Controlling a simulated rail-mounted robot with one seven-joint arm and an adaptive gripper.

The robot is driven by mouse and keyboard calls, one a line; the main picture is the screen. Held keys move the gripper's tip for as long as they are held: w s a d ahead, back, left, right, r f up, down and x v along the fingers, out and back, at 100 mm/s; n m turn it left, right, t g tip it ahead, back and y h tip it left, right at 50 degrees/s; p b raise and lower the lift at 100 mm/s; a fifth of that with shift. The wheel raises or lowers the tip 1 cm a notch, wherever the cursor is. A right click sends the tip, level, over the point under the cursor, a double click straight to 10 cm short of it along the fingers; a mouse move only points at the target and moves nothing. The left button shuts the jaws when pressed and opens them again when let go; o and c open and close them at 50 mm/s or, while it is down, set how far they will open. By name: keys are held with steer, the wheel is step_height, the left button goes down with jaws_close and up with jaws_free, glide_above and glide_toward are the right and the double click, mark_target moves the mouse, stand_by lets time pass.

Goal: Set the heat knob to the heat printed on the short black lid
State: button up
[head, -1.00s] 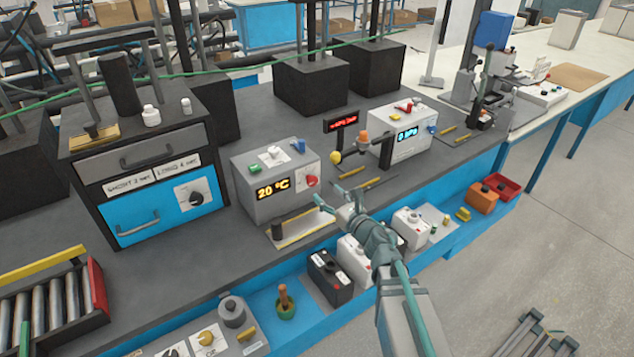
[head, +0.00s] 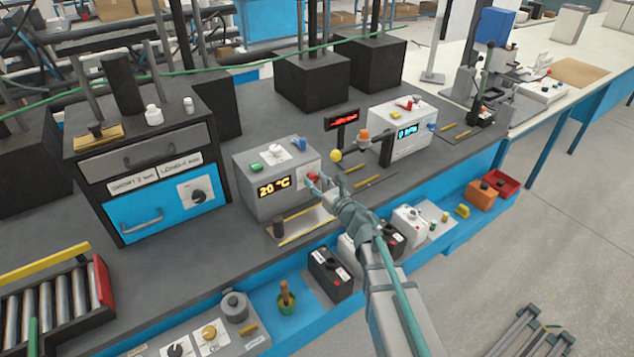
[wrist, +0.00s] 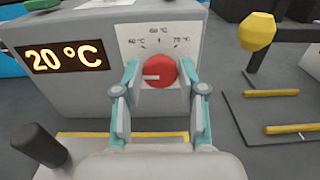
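The red heat knob (wrist: 159,72) is on the front of a grey box (head: 252,198) with a lit 20 °C display (wrist: 64,56). The knob's white mark points left. A white dial plate (wrist: 136,29) behind it carries small heat marks that are hard to read. My gripper (wrist: 162,84) is open, with one finger on each side of the knob; firm contact cannot be told. A black box (head: 329,277) with a black top and pale labels stands on the lower shelf. Its print is unreadable, and I cannot tell whether it bears the short black lid.
A dark post (wrist: 40,145) stands at the left on a yellow-edged plate below the dial. A blue-fronted oven (head: 165,211) is at the left. A second box (head: 401,137) stands farther right.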

steer(key=c, duration=0.5)
steer(key=shift+c, duration=0.2)
